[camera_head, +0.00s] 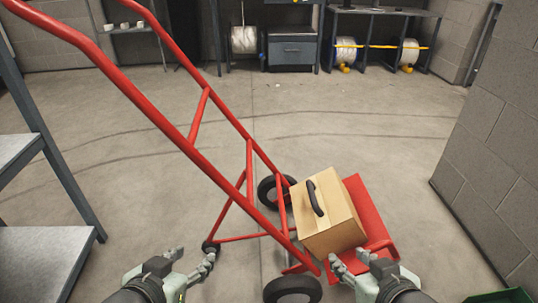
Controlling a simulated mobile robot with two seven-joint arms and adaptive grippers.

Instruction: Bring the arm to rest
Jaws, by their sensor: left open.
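My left gripper (190,258) is low in the head view, left of the red hand truck's small rear wheel. Its fingers are spread and nothing is between them. My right gripper (350,260) is low in the view, just in front of the cardboard box (322,232). Its fingertips are apart. I cannot tell whether they touch the box or the red plate. The box has a black handle on top and sits on the red toe plate (368,205) of the hand truck (160,108).
A grey shelf unit (48,240) stands close on the left. A block wall (495,150) runs along the right, with a green edge (505,297) at bottom right. Benches and cable reels (346,52) line the back. The middle floor is clear.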

